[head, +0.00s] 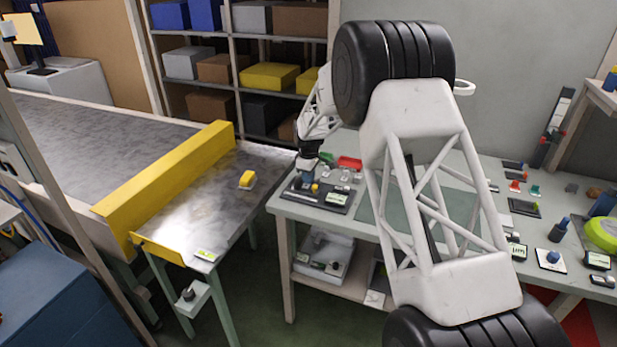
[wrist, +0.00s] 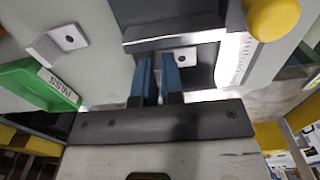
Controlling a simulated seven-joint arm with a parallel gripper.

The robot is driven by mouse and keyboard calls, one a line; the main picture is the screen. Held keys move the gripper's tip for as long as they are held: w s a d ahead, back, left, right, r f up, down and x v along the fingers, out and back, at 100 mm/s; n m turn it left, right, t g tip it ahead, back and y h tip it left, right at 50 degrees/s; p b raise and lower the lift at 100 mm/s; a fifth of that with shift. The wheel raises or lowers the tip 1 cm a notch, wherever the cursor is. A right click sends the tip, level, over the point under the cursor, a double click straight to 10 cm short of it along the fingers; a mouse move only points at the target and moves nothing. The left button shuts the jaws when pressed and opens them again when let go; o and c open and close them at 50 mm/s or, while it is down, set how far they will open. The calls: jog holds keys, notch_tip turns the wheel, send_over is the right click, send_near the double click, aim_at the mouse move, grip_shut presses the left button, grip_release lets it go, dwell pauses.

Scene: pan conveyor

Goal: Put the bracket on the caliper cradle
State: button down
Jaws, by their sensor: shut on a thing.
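My gripper (wrist: 158,62) has its two blue fingers close together, shut on a small grey metal bracket (wrist: 184,57). The bracket's flange with a hole shows just right of the fingertips; the part between the fingers is mostly hidden. The dark caliper cradle (wrist: 203,72), with a white ruled scale and a yellow knob (wrist: 272,18), lies under and around the bracket in the wrist view. I cannot tell whether the bracket touches it. In the head view my gripper (head: 307,178) is low over the dark cradle plate (head: 335,200) at the bench's left end.
Another bracket (wrist: 60,42) lies left, near a green PASS bin (wrist: 42,82). A red bin (head: 350,163) stands behind the cradle. The green mat (head: 378,212) is partly hidden by my arm.

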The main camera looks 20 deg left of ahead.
jog(key=c, duration=1.3)
grip_release()
jog(key=shift+o, duration=0.2)
notch_tip(320, 180, up, 12)
jog(key=shift+d+r, duration=0.1)
jog(key=shift+r, duration=0.05)
